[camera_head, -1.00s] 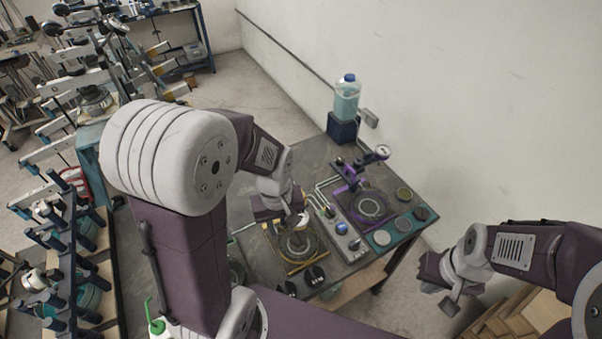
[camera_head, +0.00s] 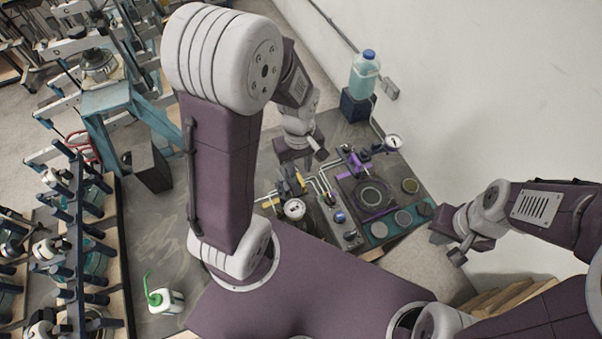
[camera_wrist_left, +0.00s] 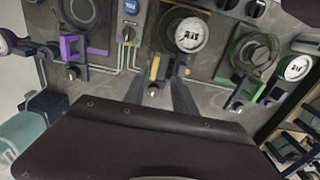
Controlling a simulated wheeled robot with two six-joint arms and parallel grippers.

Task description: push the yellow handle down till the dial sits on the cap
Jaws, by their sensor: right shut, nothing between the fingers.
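The yellow fixture's dial (camera_head: 294,209) is white-faced and lies face-up in the head view. In the left wrist view the dial (camera_wrist_left: 190,34) overlaps the round ring plate (camera_wrist_left: 172,22); contact with the cap beneath is hidden. The yellow handle (camera_wrist_left: 154,68) is beside it, near a silver knob. My left gripper (camera_head: 320,156) is above and behind the yellow fixture. In the left wrist view its two dark fingers (camera_wrist_left: 158,92) are apart, with the knob seen between them. My right gripper (camera_head: 455,252) is shut and empty, off the table's right side.
A purple fixture (camera_head: 374,195) with its own dial (camera_head: 393,142) stands to the right. A green fixture (camera_wrist_left: 245,60) shows in the left wrist view. A control box (camera_head: 339,217) stands between yellow and purple.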

